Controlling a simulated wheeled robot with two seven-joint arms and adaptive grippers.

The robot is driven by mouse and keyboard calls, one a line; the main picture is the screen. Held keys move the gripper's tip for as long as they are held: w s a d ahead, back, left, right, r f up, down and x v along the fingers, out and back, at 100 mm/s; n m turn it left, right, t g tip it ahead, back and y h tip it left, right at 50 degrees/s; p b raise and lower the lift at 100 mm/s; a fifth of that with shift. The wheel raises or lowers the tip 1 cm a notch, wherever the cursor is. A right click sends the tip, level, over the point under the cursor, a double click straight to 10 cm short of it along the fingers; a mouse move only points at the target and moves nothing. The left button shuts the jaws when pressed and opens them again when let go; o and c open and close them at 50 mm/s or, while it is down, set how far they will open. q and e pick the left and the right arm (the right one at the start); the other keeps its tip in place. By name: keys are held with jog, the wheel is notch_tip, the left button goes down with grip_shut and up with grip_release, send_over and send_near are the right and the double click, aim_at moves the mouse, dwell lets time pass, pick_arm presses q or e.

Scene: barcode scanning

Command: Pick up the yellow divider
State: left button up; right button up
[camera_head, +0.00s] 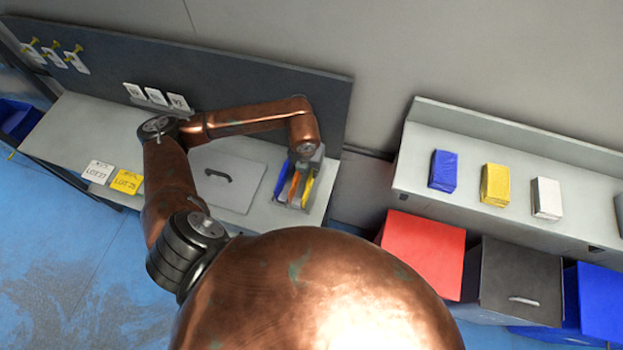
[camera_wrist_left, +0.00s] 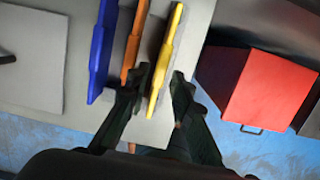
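The yellow divider (camera_head: 307,191) stands on the grey bench at the right end of a row, beside an orange divider (camera_head: 294,187) and a blue divider (camera_head: 281,182). In the left wrist view the yellow divider (camera_wrist_left: 167,45) is long and thin, with the orange divider (camera_wrist_left: 134,45) and the blue divider (camera_wrist_left: 101,50) to its left. My left gripper (camera_wrist_left: 161,74) is open, with one dark finger on each side of the yellow divider's near part. The left finger lies between the yellow and orange dividers. I cannot tell whether either finger touches. My right gripper is not in view.
A grey lid with a dark handle (camera_head: 225,185) lies left of the dividers. Yellow and white lot cards (camera_head: 126,181) sit further left. A shelf at right holds blue, yellow and white packs (camera_head: 495,185). Red, black and blue bins (camera_head: 424,252) stand below it.

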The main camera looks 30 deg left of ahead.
aim_at(311, 177)
pick_arm(q)
jog(key=f, duration=0.4)
jog(key=w+f+p, duration=0.1)
jog(key=f, duration=0.1)
jog(key=shift+f, duration=0.3)
jog(key=shift+c, duration=0.4)
grip_shut()
